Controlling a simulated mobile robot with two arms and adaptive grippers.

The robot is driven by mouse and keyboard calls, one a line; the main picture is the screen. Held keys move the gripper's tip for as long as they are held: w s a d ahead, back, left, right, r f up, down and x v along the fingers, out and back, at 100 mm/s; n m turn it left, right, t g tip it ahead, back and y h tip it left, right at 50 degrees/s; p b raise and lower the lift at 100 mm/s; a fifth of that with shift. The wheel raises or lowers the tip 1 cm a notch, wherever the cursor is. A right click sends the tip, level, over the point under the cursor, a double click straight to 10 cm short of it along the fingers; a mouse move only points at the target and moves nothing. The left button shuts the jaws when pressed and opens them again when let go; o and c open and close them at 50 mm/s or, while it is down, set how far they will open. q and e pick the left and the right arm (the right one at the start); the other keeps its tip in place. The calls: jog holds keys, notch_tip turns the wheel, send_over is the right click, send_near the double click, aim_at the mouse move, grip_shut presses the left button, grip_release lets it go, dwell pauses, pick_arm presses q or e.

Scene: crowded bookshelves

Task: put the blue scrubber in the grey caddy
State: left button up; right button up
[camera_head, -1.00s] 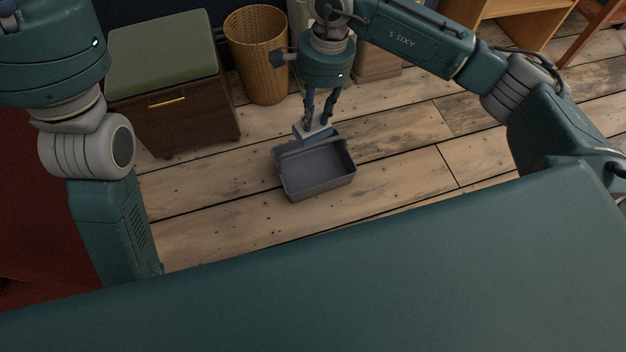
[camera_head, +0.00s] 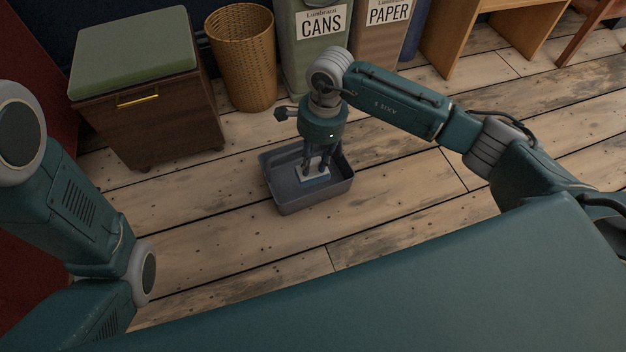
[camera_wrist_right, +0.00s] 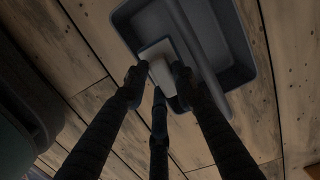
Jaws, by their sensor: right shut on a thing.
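The grey caddy (camera_head: 312,198) is an open rectangular tub on the wooden floor, with a bar or divider along its length in the right wrist view (camera_wrist_right: 240,76). My right gripper (camera_head: 316,172) points down over the caddy and is shut on the blue scrubber (camera_head: 314,180). The scrubber has a pale upper face and a blue edge. It lies within the caddy's outline, low between its walls; I cannot tell whether it touches the bottom. The right wrist view shows its pale face (camera_wrist_right: 156,48) between the fingers. My left arm shows at the left, but its gripper is out of view.
A brown cabinet with a green cushion (camera_head: 135,50) and a wicker basket (camera_head: 243,60) stand behind the caddy. Bins labelled CANS (camera_head: 318,25) and PAPER (camera_head: 388,20) and a wooden shelf (camera_head: 490,35) stand further right. Floor around the caddy is clear.

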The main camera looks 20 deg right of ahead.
aim_at(314, 171)
jog(key=shift+f+b, duration=1.45)
jog(key=shift+f, duration=1.35)
jog(key=shift+f+b, duration=0.4)
jog(key=shift+f, duration=0.25)
jog(key=o, duration=0.8)
jog(key=shift+c, duration=0.2)
